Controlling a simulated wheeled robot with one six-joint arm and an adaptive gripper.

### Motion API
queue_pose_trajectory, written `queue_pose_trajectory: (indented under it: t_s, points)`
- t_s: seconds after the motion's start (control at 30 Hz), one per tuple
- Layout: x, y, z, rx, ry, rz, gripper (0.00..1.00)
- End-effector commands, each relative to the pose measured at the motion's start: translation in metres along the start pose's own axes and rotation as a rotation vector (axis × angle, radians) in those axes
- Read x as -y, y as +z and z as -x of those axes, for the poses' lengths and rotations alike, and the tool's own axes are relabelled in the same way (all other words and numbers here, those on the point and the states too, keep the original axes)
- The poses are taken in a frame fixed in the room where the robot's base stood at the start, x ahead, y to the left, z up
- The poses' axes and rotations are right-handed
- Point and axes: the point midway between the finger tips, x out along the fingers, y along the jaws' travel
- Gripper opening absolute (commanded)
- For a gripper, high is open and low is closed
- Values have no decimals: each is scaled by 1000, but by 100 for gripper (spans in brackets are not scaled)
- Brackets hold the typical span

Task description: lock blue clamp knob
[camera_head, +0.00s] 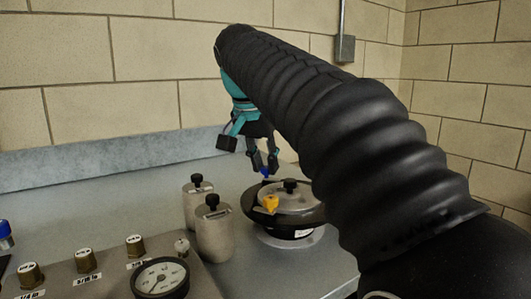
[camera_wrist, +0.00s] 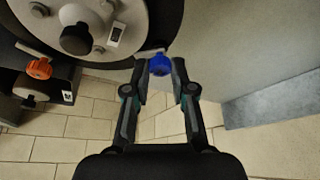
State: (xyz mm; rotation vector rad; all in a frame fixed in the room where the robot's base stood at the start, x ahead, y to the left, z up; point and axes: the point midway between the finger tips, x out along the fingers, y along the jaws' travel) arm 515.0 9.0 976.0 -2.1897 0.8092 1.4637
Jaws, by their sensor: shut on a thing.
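The blue clamp knob (camera_wrist: 160,65) sits at the edge of a round, dark-rimmed vessel. In the wrist view it lies between the tips of my gripper (camera_wrist: 160,80). In the head view only a small bit of the blue knob (camera_head: 265,172) shows, under my gripper (camera_head: 264,165), which reaches down from above at the vessel's far side. My gripper is shut on the blue knob. How far the knob is turned cannot be told.
The vessel (camera_head: 312,213) has a grey lid with a black knob and a yellow-orange clamp knob (camera_head: 270,203) at its near side. Two grey cylinders (camera_head: 214,234) stand left of it. A gauge (camera_head: 160,280) and brass knobs are at front left. The back-left counter is clear.

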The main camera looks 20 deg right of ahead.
Motion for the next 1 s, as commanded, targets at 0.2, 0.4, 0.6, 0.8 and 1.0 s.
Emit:
queue_pose_trajectory:
  t_s: [0.2,0.4,0.6,0.8,1.0]
  points:
    - [3,-1,0,-2,78,-188,0]
    - [4,-1,0,-2,148,-359,0]
    - [5,-2,-1,-2,208,-506,0]
    - [6,-2,-1,-1,253,-615,0]
    - [6,-2,-1,-1,278,-677,0]
